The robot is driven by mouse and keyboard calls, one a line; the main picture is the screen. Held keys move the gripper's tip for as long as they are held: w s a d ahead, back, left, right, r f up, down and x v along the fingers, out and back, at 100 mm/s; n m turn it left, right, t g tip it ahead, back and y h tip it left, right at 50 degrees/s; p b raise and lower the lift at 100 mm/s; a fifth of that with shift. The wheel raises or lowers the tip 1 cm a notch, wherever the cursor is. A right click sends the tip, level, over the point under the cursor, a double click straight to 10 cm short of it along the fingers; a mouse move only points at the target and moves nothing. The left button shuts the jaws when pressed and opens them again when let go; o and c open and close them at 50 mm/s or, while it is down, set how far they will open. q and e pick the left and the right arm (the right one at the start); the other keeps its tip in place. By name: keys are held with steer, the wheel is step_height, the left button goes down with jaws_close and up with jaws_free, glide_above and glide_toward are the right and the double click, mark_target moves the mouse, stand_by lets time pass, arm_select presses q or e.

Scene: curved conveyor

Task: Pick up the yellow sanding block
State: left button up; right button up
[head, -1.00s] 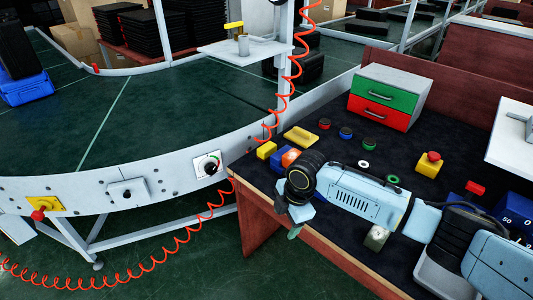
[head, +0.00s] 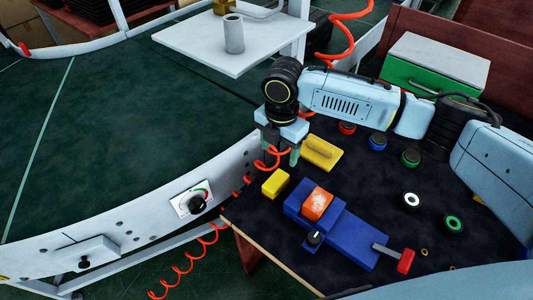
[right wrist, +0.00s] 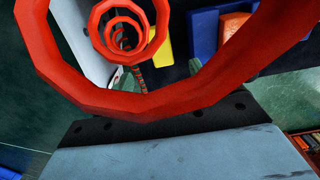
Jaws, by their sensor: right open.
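A flat yellow block with a raised handle (head: 320,153), which looks like the sanding block, lies on the dark desk top. A smaller plain yellow block (head: 275,183) lies to its lower left. My right gripper (head: 283,156) points down, open and empty, just left of the handled block and above the plain one. Its height over the desk is hard to tell. In the right wrist view a yellow piece (right wrist: 163,45) shows partly behind the red coil; I cannot tell which block it is. My left gripper is not in view.
A red coiled hose (head: 268,160) hangs by my right gripper and fills much of the right wrist view. A blue fixture with an orange piece (head: 317,203) stands near the blocks. A grey shelf (head: 205,50) and the conveyor's side wall (head: 130,228) are left of the desk.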

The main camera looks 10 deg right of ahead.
steer(key=b, duration=0.1)
glide_above(276, 180)
steer(key=f, duration=0.6)
steer(key=shift+w+d+f, duration=0.1)
steer(key=shift+d+f, duration=0.1)
steer(key=shift+d, duration=0.05)
step_height(276, 180, down, 3)
steer(key=shift+a+f+b, duration=0.1)
steer(key=shift+a+b, duration=0.05)
steer(key=shift+b, duration=0.25)
step_height(276, 180, down, 3)
steer(key=shift+a+f+b, duration=0.1)
steer(key=shift+f+b, duration=0.05)
steer(key=shift+b, duration=0.2)
steer(key=shift+f, duration=0.15)
steer(key=shift+c, duration=0.6)
steer(key=c, duration=0.7)
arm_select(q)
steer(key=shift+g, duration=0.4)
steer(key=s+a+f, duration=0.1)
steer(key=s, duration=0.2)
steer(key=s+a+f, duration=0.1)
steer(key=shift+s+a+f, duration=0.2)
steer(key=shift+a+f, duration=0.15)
arm_select(e)
steer(key=shift+c, duration=1.3)
